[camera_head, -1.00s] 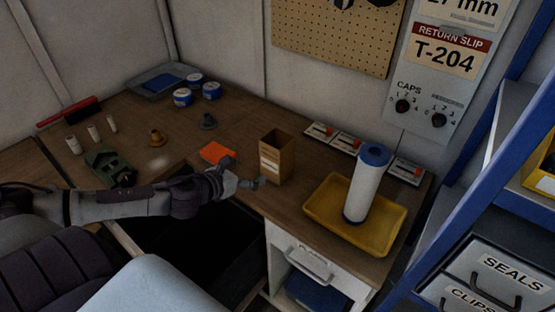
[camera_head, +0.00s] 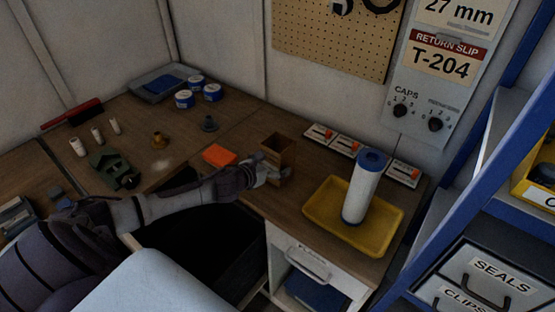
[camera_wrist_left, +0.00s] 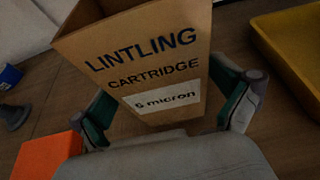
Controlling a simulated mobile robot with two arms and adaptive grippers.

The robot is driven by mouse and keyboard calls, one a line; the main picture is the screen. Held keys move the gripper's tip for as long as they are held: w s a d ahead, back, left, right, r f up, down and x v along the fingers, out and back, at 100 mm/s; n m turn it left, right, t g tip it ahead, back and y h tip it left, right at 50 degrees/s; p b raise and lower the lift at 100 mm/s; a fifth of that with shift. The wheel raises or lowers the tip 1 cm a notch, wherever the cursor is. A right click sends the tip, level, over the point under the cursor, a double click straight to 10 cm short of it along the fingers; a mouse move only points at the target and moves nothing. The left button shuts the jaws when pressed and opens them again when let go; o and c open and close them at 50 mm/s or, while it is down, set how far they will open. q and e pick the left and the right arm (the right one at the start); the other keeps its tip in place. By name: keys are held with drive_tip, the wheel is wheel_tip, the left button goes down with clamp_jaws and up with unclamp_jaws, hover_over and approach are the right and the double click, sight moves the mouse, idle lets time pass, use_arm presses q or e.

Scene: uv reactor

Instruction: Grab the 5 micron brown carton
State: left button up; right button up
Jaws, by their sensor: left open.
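The brown carton (camera_head: 280,153) stands upright with its top open on the wooden desk, left of the yellow tray. In the left wrist view the carton (camera_wrist_left: 150,60) fills the middle; it reads "LINTLING CARTRIDGE" with a white label ending in "micron", its digit too blurred to be sure of. My left gripper (camera_head: 262,174) is at the carton's near side. In the left wrist view its fingers (camera_wrist_left: 170,112) are spread, one on each side of the carton's lower part. The gripper is open, and I cannot tell whether the fingers touch the carton. My right gripper does not show.
An orange block (camera_head: 219,155) lies just left of the carton. The yellow tray (camera_head: 318,228) to the right holds a white cylinder with a blue cap (camera_head: 361,188). Small white boxes (camera_head: 345,144) line the wall behind. A blue shelf rack (camera_head: 455,190) stands at the right.

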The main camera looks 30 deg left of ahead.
use_arm(q)
drive_tip(key=shift+x, duration=1.35)
drive_tip(key=shift+s, duration=0.1)
drive_tip(key=shift+c, duration=0.3)
